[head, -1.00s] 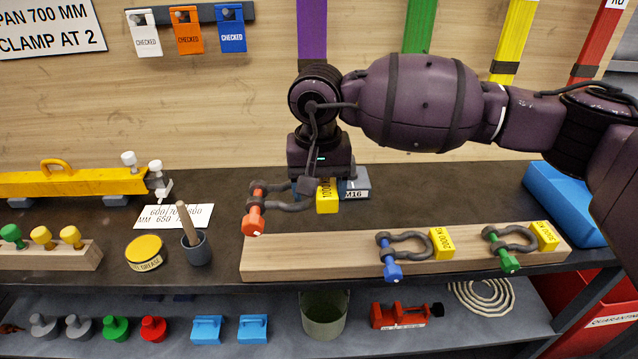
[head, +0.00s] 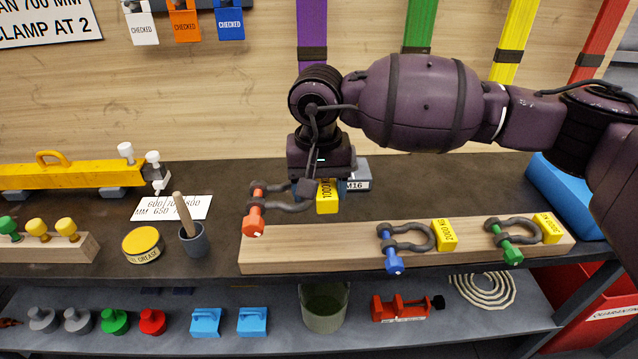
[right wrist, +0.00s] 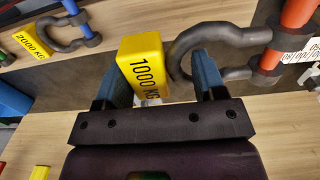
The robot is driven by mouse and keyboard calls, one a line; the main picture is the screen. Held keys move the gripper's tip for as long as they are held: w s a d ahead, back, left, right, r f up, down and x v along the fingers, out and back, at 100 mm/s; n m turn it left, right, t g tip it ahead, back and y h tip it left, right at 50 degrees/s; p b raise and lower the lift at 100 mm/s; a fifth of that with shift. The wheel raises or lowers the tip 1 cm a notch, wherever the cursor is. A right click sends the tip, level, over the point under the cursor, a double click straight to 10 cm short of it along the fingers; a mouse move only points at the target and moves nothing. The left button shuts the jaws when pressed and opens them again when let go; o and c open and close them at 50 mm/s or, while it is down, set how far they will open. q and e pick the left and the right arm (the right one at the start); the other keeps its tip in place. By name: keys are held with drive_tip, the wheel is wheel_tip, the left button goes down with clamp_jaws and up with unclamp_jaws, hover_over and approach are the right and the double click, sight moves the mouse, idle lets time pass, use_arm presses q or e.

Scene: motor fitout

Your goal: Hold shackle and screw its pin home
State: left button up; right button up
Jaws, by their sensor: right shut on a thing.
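My right gripper (head: 322,190) is shut on the grey shackle (head: 290,207) with the orange pin (head: 254,213) and the yellow 1000 KG tag (head: 327,197). It holds the shackle in the air over the bench, by the left end of the wooden block. In the right wrist view, the tag (right wrist: 145,68) and the shackle's bow (right wrist: 185,50) show at the two blue-grey fingers (right wrist: 160,85). The orange pin (right wrist: 290,28) passes through the shackle's ears at the far side. I cannot tell how deep its thread sits. My left gripper is not in view.
The wooden block (head: 310,257) carries a blue-pinned shackle (head: 420,237) and a green-pinned shackle (head: 515,232). A grease tin (head: 143,244) and a cup with a brush (head: 194,240) stand left of the block. A yellow beam (head: 80,177) lies at the back left.

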sight(319, 247)
drive_tip(key=shift+f+b, duration=0.7)
drive_tip(key=shift+f, duration=0.7)
drive_tip(key=shift+f+b, duration=0.3)
drive_tip(key=shift+f, duration=0.45)
drive_tip(key=shift+f+b, duration=0.5)
drive_tip(key=shift+f, duration=0.65)
drive_tip(key=shift+f+b, duration=0.45)
drive_tip(key=shift+f, duration=0.55)
drive_tip(key=shift+f+b, duration=0.7)
drive_tip(key=shift+f, duration=1)
drive_tip(key=o, duration=1)
